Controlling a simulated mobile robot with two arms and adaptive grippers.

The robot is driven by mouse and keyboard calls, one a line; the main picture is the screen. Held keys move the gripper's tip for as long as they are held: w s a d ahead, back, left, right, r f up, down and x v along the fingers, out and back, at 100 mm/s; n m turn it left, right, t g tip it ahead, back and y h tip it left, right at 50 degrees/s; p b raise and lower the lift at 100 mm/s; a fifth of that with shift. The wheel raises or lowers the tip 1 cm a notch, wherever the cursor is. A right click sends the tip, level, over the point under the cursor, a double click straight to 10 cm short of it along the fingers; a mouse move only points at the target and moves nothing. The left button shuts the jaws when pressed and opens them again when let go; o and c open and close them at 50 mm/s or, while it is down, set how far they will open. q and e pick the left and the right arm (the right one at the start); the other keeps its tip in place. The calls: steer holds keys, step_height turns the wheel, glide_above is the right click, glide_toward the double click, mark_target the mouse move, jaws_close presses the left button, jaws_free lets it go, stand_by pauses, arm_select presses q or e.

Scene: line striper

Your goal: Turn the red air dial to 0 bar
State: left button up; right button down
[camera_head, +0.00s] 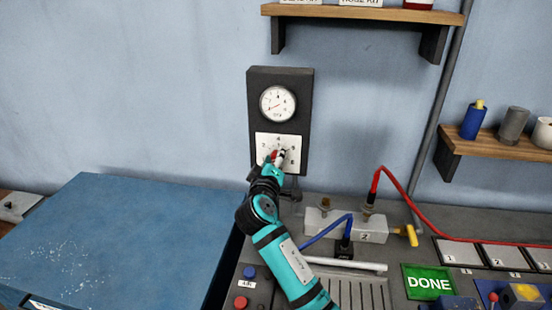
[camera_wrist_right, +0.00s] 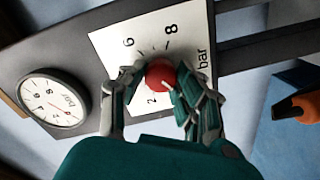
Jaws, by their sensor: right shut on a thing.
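The red air dial (camera_wrist_right: 160,73) sits on a white numbered plate (camera_wrist_right: 112,42) marked "bar". In the head view the dial (camera_head: 274,155) shows as a small bit of red, mostly hidden by my right gripper. The plate is on the lower half of a dark panel (camera_head: 255,95) on the wall. My right gripper (camera_wrist_right: 155,75) is shut on the dial, one finger on each side of it. A round white gauge (camera_head: 277,103) is above the plate; it also shows in the right wrist view (camera_wrist_right: 52,102). My left gripper is not in view.
A blue-topped table (camera_head: 120,240) stands at the left. Below the panel, a grey bench holds a metal manifold (camera_head: 345,225) with red and blue hoses, a yellow handle (camera_head: 408,234) and a green DONE pad (camera_head: 428,282). Wooden shelves (camera_head: 365,14) are at upper right.

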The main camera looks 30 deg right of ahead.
steer(key=c, duration=0.9)
jaws_free()
steer(key=shift+c, duration=0.2)
steer(key=v, duration=1.2)
